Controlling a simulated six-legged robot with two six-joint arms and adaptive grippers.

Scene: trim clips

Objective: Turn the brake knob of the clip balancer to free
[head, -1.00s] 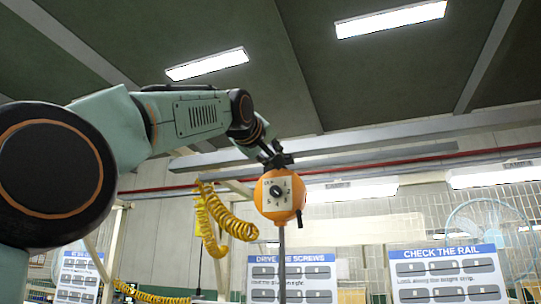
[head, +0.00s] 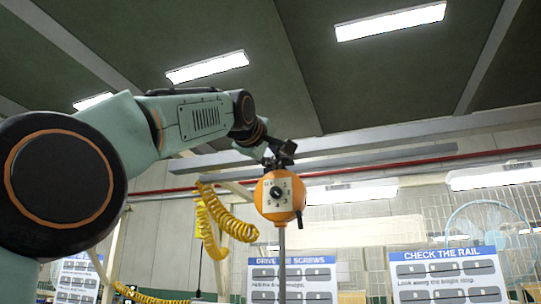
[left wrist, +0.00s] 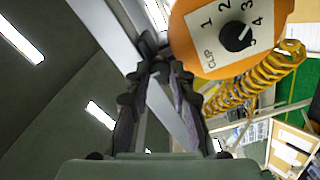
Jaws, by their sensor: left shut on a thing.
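The clip balancer (head: 291,207) is an orange rounded housing hanging in the middle of the head view. Its front has a pale plate with a black dial (head: 277,193). In the left wrist view the balancer (left wrist: 190,46) is at the top; its plate reads "CLIP" with numbers, and the dial's (left wrist: 236,36) white mark points near 4. My left gripper (head: 281,156) is at the top of the balancer. In the left wrist view its fingers (left wrist: 160,72) close on a small dark part beside the housing, apparently the brake knob, mostly hidden. My right gripper is not in view.
A yellow coiled hose (head: 222,217) hangs close left of the balancer. A grey strip (head: 282,262) runs straight down below it. Sign boards (head: 446,275) and a fan (head: 487,235) stand behind. The space right of the balancer looks open.

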